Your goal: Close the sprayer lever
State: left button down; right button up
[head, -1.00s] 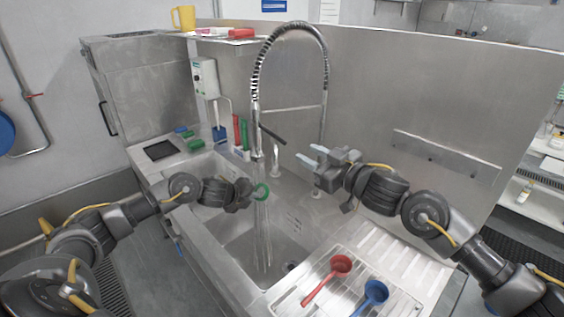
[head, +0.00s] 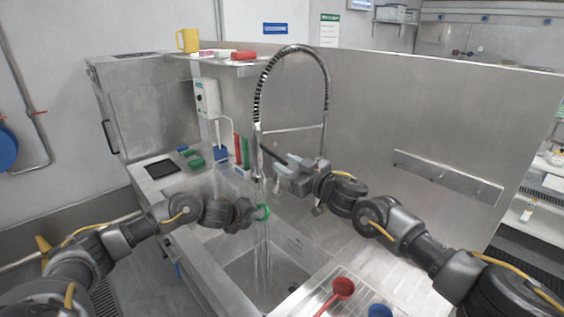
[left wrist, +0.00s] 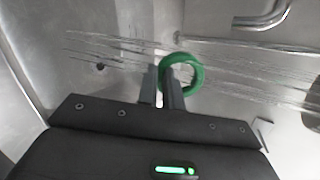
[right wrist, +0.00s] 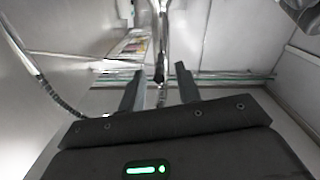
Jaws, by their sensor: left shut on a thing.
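The sprayer (head: 257,160) hangs at the end of the coiled hose, with water streaming from it into the sink. Its dark lever (head: 271,154) sticks out to the right, at an angle. My right gripper (head: 279,168) is beside the lever's outer end. In the right wrist view its two fingers (right wrist: 160,88) are apart, with the dark lever (right wrist: 159,75) showing between or just beyond them; contact cannot be told. My left gripper (head: 253,211) is shut on a green ring (head: 263,212) in the falling water; the ring also shows in the left wrist view (left wrist: 197,75).
The sink (head: 232,265) lies below. A red scoop (head: 342,288) and a blue scoop (head: 380,311) are on the drainboard at the front. Red and green tubes (head: 241,150) stand behind the sprayer. A yellow mug (head: 188,40) is on the shelf.

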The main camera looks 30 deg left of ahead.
aim_at(274, 155)
jog(key=shift+x, duration=1.3)
jog(key=shift+d, duration=0.1)
grip_shut()
